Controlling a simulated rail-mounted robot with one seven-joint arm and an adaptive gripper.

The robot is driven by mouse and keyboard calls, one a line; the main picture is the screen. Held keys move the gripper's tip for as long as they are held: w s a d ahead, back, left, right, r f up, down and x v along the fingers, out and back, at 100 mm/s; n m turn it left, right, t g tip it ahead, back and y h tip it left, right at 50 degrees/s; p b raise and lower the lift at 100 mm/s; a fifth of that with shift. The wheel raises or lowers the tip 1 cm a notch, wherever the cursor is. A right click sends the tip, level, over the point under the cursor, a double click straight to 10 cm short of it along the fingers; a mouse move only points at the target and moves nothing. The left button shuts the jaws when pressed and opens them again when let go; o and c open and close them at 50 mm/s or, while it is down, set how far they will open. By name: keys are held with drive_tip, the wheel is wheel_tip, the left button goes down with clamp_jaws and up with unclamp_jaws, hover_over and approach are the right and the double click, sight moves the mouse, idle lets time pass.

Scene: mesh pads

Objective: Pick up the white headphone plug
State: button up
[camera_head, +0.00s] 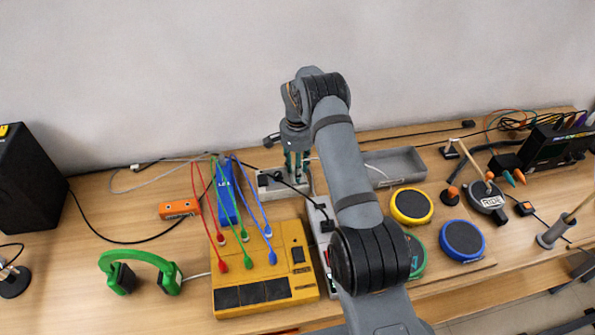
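Green headphones (143,262) lie on the table at the left, and a short stretch of their pale cable (198,276) runs to the yellow box. I cannot make out the white headphone plug; it may be hidden by my arm or too small to see. My gripper (293,178) points down at the back middle of the table, over or just behind a grey socket strip (264,184). The fingers are small and partly covered, so I cannot tell whether they are open or hold anything.
A yellow box (228,298) with red, green and blue leads stands beside a blue box (226,206) and an orange block (179,209). A grey tray (412,160) and yellow and blue round pads (462,240) lie right of my arm. A black speaker (30,180) stands far left.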

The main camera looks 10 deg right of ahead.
clamp_jaws()
idle(0.5)
drive_tip(key=shift+w+r+b, duration=0.1)
drive_tip(key=shift+r+b, duration=0.25)
drive_tip(key=shift+r, duration=0.2)
wheel_tip(320, 180, up, 2)
drive_tip(key=shift+r+b, duration=0.25)
drive_tip(key=shift+b, duration=0.35)
drive_tip(key=s+d+r+p, duration=0.1)
drive_tip(key=s+d+r, duration=0.1)
drive_tip(key=d+r, duration=0.3)
drive_tip(key=s+d+r, duration=0.2)
drive_tip(key=d+r, duration=0.3)
drive_tip(key=r, duration=0.2)
drive_tip(key=shift+s+d+r+p, duration=0.25)
drive_tip(key=shift+d+r+p, duration=0.1)
drive_tip(key=shift+d+p, duration=0.05)
